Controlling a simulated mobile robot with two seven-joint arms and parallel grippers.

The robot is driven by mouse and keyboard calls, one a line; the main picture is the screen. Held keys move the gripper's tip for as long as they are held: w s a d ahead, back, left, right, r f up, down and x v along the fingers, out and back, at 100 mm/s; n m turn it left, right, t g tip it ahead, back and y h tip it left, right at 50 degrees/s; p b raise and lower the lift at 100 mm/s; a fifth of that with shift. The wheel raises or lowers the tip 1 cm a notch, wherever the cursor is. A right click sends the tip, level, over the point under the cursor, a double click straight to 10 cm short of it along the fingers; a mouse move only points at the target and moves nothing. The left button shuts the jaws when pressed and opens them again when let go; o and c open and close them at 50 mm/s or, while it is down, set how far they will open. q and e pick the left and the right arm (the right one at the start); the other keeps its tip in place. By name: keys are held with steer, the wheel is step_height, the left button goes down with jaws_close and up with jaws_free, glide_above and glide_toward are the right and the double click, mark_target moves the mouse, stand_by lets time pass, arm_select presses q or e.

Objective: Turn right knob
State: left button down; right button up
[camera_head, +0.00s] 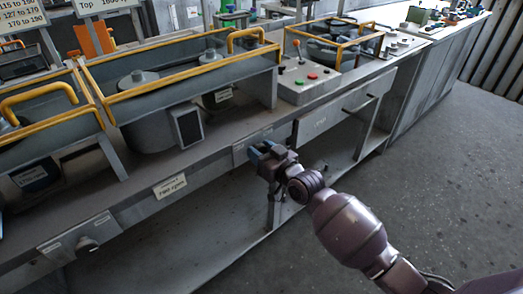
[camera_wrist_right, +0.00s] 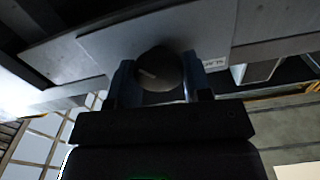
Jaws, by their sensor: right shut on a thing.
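The right knob (camera_wrist_right: 162,72) is a dark round knob with a pale pointer mark, set on a grey metal plate (camera_wrist_right: 205,35) in the right wrist view. My right gripper (camera_head: 262,153) is at the front edge of the bench in the head view, and its blue fingers hide the knob there. In the wrist view the two fingers stand on either side of the knob, shut on it. The pale mark lies slanted on the knob's left part. My left gripper is in neither view.
Another knob (camera_head: 87,243) sits on the bench front at the left. Yellow-railed guards (camera_head: 185,72) stand on the bench top. A control panel with red and green buttons (camera_head: 312,77) is at the right. The floor (camera_head: 440,170) in front is clear.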

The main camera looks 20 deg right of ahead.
steer(key=m+p, duration=0.1)
steer(key=m, duration=0.2)
steer(key=shift+r, duration=0.2)
steer(key=shift+d+m, duration=0.1)
steer(key=shift+m, duration=0.6)
steer(key=shift+f+m+p, duration=0.2)
steer(key=shift+m+p, duration=0.2)
steer(key=shift+m, duration=0.7)
steer(key=o, duration=0.9)
